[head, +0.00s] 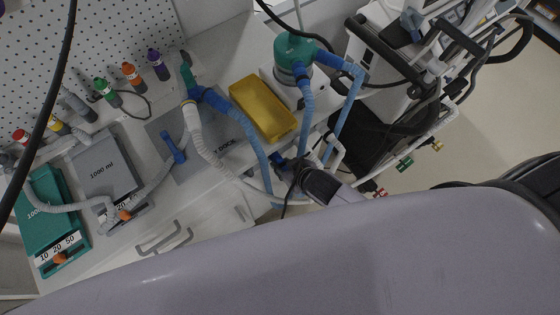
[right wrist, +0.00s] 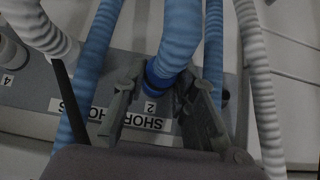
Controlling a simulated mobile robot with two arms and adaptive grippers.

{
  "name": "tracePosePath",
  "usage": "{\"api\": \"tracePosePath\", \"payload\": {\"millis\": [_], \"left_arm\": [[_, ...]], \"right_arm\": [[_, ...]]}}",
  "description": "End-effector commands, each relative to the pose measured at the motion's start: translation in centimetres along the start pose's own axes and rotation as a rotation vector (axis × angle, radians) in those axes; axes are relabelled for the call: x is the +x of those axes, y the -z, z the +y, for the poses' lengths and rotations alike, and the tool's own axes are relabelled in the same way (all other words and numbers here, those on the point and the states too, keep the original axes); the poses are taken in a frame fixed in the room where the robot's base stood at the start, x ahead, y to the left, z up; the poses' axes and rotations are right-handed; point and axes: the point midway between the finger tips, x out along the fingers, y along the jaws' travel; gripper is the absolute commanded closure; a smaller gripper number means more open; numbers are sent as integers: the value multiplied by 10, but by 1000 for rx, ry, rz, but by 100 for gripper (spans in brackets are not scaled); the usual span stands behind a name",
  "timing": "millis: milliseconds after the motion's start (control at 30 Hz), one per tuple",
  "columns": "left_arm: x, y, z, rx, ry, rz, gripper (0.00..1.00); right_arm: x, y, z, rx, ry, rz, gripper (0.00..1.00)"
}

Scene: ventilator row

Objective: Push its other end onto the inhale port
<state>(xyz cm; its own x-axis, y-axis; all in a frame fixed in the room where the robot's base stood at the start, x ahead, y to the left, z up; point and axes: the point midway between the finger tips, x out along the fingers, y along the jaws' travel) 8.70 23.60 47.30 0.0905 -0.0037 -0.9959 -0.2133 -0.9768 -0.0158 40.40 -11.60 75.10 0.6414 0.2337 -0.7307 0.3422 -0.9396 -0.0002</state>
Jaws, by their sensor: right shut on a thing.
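My right gripper (head: 284,166) is at the front edge of the bench, below the yellow tray. In the right wrist view, my right gripper (right wrist: 165,108) is shut around the dark blue cuff of a ribbed blue hose (right wrist: 180,30). The hose rises from the cuff; the cuff's lower end is partly hidden by the fingers. A label reading SHOR and 2 shows behind the fingers. Blue hoses (head: 308,105) hang from the teal-topped humidifier (head: 295,48) toward the gripper. I cannot pick out which opening is the inhale port. My left gripper is not in view.
A yellow tray (head: 262,108) stands beside the humidifier. A Y-piece (head: 208,97) joins white and blue hoses. Grey (head: 105,165) and teal (head: 45,213) test lungs lie at left. A wheeled machine (head: 385,85) stands at right. More hoses crowd both sides of the gripper.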

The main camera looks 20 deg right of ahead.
Motion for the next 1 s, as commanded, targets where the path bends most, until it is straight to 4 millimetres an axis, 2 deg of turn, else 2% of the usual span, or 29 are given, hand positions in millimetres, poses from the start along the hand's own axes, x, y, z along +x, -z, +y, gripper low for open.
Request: {"api": "tracePosePath", "payload": {"millis": [1000], "left_arm": [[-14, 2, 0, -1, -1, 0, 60]], "right_arm": [[-22, -23, 0, 1, -1, -2, 100]]}}
